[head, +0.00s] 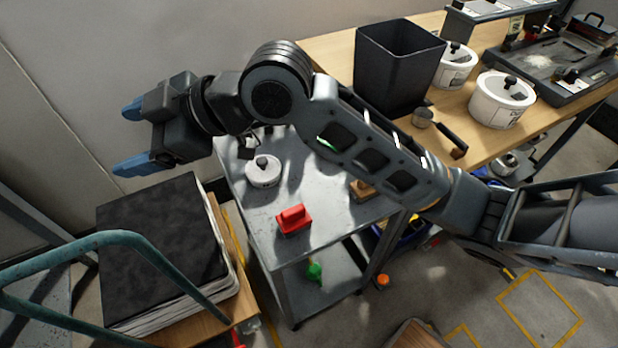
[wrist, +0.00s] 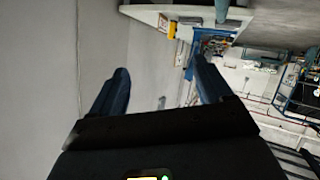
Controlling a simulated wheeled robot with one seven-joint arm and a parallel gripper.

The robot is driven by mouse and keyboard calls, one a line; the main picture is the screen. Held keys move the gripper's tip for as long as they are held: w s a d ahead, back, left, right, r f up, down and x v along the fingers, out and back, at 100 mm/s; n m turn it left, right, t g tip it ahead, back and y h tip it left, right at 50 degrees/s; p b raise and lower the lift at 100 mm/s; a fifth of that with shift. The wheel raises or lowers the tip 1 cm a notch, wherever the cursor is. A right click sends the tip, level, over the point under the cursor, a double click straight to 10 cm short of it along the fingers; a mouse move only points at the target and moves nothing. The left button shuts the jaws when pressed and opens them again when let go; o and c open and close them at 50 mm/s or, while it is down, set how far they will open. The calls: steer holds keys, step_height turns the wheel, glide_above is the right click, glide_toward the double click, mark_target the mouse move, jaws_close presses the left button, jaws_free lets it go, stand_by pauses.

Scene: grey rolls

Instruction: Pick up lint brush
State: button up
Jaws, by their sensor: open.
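A red block-shaped item with a raised handle (head: 294,219) lies on the top of a grey metal cart (head: 262,222), near its front edge. It looks like the lint brush, but I cannot be sure. A small brown wooden item (head: 362,190), partly hidden by my arm, lies further right on the cart. My gripper (head: 130,138) is open and empty, held up left of the cart and pointing left towards the wall. In the wrist view, the two blue fingers (wrist: 161,75) stand apart with nothing between them, and neither cart item can be made out there.
A lidded white pot (head: 263,172) stands on the cart behind the red item. A black-topped stack (head: 160,245) and a teal rail (head: 120,240) are at the left. A wooden table (head: 437,123) at the right bears a black bin (head: 395,68) and white pots.

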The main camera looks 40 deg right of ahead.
steer(key=s+d+f+n+g+h, duration=0.2)
steer(key=d+f+g+h, duration=0.1)
steer(key=d+f, duration=0.4)
steer(key=g+h, duration=0.6)
steer(key=h, duration=0.1)
glide_above(367, 185)
steer(key=d, duration=0.2)
steer(key=f, duration=1)
steer(key=shift+w+a+p, duration=0.2)
steer(key=shift+w+p, duration=0.15)
steer(key=shift+p, duration=0.05)
steer(key=shift+s+d+f, duration=0.15)
steer(key=shift+d+f, duration=0.05)
steer(key=shift+f, duration=0.1)
steer(key=shift+a+f+p, duration=0.2)
steer(key=shift+f, duration=1.6)
steer(key=shift+a+f+p, duration=0.15)
steer(key=shift+f+p, duration=0.05)
steer(key=shift+f, duration=1.55)
steer(key=shift+c, duration=0.4)
steer(key=c, duration=1.1)
steer(key=shift+r, duration=0.1)
